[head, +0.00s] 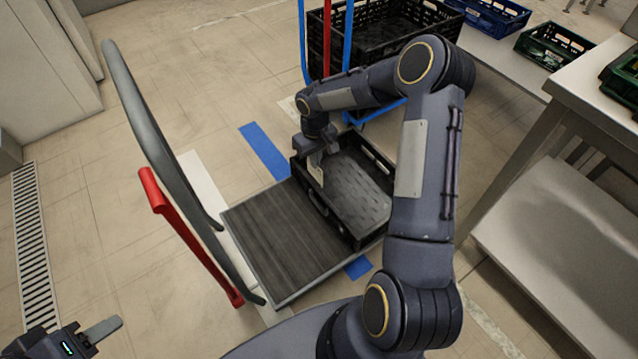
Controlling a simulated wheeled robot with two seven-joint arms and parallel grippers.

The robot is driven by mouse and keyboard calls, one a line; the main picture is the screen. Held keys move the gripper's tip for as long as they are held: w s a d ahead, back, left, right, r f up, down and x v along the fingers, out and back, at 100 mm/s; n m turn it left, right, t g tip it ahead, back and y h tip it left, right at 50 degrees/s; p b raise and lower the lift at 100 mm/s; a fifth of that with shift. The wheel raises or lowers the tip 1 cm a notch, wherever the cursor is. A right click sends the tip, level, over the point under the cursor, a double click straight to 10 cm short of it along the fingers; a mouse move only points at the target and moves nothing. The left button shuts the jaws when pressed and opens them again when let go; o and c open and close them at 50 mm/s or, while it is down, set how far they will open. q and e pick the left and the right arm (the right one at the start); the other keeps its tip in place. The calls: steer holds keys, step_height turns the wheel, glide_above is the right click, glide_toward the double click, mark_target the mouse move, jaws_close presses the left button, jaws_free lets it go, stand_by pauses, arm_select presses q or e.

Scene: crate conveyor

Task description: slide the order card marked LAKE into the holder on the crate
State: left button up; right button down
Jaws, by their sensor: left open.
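A black crate (328,213) sits on the right part of a low trolley deck, its ribbed floor visible and empty. My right gripper (316,164) points down at the crate's far left wall. A small pale piece shows at its jaws; I cannot tell if it is a finger or the order card. The LAKE marking and the card holder cannot be made out, and my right gripper hides part of that wall. My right arm covers some of the crate's right side. My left gripper (98,333) is open at the lower left corner, well away from the crate.
The trolley deck (285,240) is bare left of the crate, with a grey handle (150,125) and red lever (190,235) rising beside it. A blue cart with black crates (345,45) stands behind. A metal table (575,85) is at right. Floor at left is clear.

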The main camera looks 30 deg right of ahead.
mark_target(319, 172)
steer(key=f+b, duration=0.1)
steer(key=f, duration=0.1)
steer(key=d+f+b, duration=0.1)
steer(key=f, duration=0.1)
steer(key=f+b, duration=0.1)
steer(key=f, duration=0.1)
steer(key=shift+w+d, duration=0.25)
arm_select(q)
step_height(319, 172, down, 11)
steer(key=b, duration=0.6)
steer(key=shift+f, duration=0.15)
arm_select(e)
step_height(319, 172, down, 9)
steer(key=shift+f, duration=0.15)
steer(key=c, duration=1.6)
jaws_free()
step_height(319, 172, up, 8)
steer(key=p, duration=0.3)
arm_select(q)
step_height(319, 172, up, 4)
steer(key=shift+f, duration=0.2)
arm_select(e)
steer(key=shift+f, duration=0.1)
